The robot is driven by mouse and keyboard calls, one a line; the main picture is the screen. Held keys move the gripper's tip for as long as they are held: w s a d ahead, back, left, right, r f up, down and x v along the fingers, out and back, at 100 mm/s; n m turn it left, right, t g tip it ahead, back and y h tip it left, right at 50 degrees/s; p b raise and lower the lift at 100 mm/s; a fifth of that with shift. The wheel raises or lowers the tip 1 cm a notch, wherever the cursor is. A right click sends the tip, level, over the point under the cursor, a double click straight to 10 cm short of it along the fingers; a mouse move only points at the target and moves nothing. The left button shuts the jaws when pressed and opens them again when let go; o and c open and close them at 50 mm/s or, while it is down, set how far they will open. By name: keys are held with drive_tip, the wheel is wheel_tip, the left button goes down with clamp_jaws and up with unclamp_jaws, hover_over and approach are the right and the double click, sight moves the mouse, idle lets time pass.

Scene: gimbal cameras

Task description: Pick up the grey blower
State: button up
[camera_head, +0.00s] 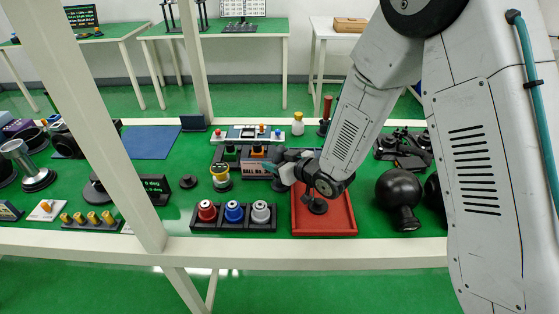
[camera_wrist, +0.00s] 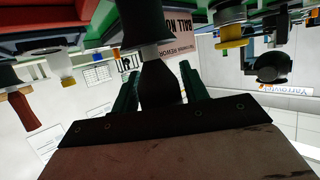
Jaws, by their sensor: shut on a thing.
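My gripper (camera_head: 274,170) is above the green bench top, at the back left of the red tray, with its green fingers pointing left. In the wrist view, its fingers (camera_wrist: 161,95) are shut around the blower, a dark bulb-shaped thing with a grey band (camera_wrist: 150,50) and a wider black part beyond. I take this to be the grey blower; its colour looks mostly black here. In the head view it is small and partly hidden by my wrist, so I cannot tell whether it touches anything.
The red tray (camera_head: 335,233) lies below my wrist. A black rack (camera_head: 217,225) with red, blue and grey-topped pieces stands left of it. A large black bulb (camera_head: 398,190) sits to the right. A yellow-topped piece (camera_head: 221,173) and sign box (camera_head: 238,165) are close to my gripper.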

drive_tip(key=shift+r, duration=0.1)
wheel_tip(320, 180, up, 10)
drive_tip(key=shift+f, duration=0.1)
idle(0.5)
